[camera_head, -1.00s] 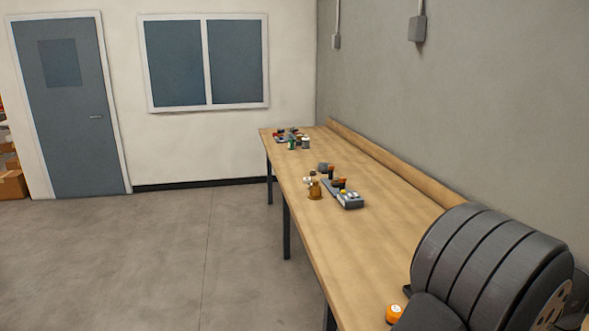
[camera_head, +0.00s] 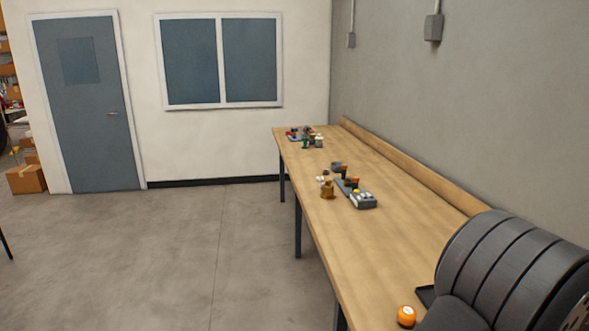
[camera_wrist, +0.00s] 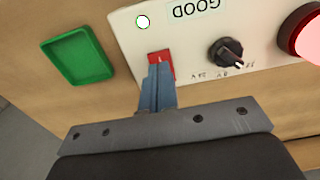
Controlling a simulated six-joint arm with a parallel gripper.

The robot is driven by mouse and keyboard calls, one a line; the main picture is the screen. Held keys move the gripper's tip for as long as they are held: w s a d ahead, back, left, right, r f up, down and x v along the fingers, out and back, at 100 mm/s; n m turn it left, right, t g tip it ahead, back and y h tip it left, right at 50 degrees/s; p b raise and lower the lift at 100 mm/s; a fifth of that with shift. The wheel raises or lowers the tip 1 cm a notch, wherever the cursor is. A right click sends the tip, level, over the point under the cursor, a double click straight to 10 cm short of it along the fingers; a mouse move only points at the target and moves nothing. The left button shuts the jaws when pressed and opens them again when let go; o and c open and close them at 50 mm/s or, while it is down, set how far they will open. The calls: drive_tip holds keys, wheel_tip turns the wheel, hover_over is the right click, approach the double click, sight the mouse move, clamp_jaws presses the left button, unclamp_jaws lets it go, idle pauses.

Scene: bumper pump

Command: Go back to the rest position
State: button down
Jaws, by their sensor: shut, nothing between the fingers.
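My gripper (camera_wrist: 157,72) shows in the wrist view with its blue-grey fingers together and nothing between them. The fingertips overlap the lower part of a red rocker switch (camera_wrist: 160,58) on a white panel (camera_wrist: 193,50); I cannot tell whether they touch it. The panel also has a lit white indicator (camera_wrist: 143,22), an upside-down "GOOD" label (camera_wrist: 194,9), a black rotary knob (camera_wrist: 227,53) and a glowing red lamp (camera_wrist: 299,32). In the head view the gripper is not visible; the dark ribbed body at the lower right looks like my arm.
A green tray (camera_wrist: 78,60) lies left of the panel.

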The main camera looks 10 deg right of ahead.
wheel_tip(320, 180, up, 5)
wheel_tip(320, 180, down, 6)
drive_tip(key=shift+f, duration=0.2)
drive_tip(key=a+r+h, duration=0.1)
drive_tip(key=a+r, duration=0.1)
drive_tip(key=r, duration=0.8)
drive_tip(key=a+r+h, duration=0.2)
drive_tip(key=a+r, duration=0.1)
drive_tip(key=r, duration=0.8)
drive_tip(key=shift+a+r, duration=0.25)
drive_tip(key=shift+r, duration=0.05)
